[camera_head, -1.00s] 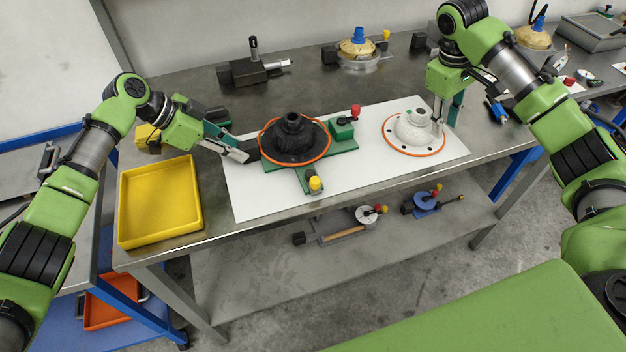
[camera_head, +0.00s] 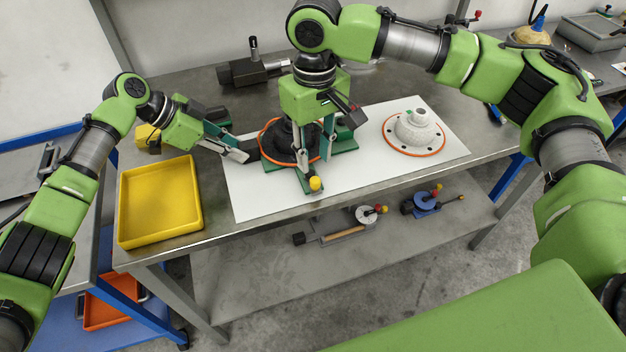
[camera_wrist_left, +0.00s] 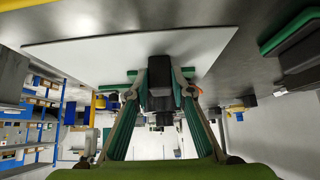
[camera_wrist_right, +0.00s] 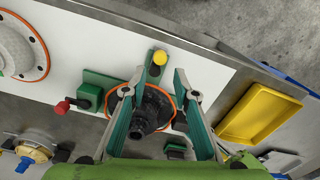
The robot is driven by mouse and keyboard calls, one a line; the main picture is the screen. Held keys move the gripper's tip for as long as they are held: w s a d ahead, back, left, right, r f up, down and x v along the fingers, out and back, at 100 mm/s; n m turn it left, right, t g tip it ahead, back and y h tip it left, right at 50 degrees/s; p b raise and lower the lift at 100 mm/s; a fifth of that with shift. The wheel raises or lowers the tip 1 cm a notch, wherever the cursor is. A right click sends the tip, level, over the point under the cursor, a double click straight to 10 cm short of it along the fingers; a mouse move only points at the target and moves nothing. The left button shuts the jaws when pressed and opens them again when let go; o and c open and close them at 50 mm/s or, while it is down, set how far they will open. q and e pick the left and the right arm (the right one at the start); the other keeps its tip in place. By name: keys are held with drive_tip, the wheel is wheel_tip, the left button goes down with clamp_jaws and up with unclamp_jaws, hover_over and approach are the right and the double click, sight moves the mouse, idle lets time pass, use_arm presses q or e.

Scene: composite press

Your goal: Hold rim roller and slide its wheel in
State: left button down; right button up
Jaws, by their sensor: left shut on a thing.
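A black hub (camera_wrist_right: 148,112) with an orange ring sits on a green base on the white sheet. The base has a yellow knob (camera_head: 315,184) at the front and a green block with a red knob (camera_wrist_right: 62,107) to one side. I cannot tell for sure which part is the rim roller or its wheel. My left gripper (camera_head: 240,155) is shut on a dark block (camera_wrist_left: 160,85) at the left of the hub. My right gripper (camera_head: 314,162) is open over the hub, fingers pointing down; in the right wrist view (camera_wrist_right: 158,82) its fingers stand apart, either side of the hub.
A white flanged part with an orange ring (camera_head: 416,132) lies on the right of the white sheet (camera_head: 260,205). A yellow tray (camera_head: 158,200) is at the table's left front. A dark vise-like tool (camera_head: 240,73) stands behind.

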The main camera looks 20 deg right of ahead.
sight(315, 178)
drive_tip(key=shift+f, duration=3.3)
clamp_jaws()
